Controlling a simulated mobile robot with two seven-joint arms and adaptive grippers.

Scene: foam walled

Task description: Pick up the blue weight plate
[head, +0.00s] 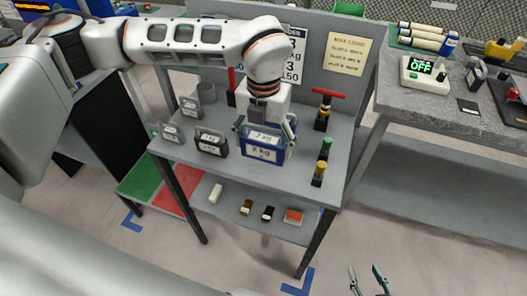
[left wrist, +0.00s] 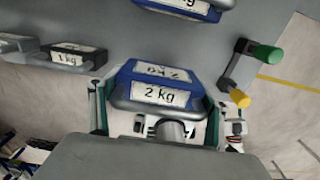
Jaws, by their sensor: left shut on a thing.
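The blue weight plate (head: 262,152), labelled 2 kg, is at the front of the grey workbench top in the head view. In the left wrist view the plate (left wrist: 160,78) lies between the two fingers. My left gripper (head: 265,128) is shut on it from above, one finger at each side. Whether the plate touches the bench is hard to tell. Another blue plate (left wrist: 185,8) is partly cut off at the top of the left wrist view. My right gripper (head: 370,281) is open and empty at the bottom of the head view.
A dark 1 kg plate (head: 211,142) and a grey plate (head: 171,132) stand to the left. Green (head: 325,149) and yellow-topped (head: 319,173) posts and a red T-handle (head: 322,109) stand to the right.

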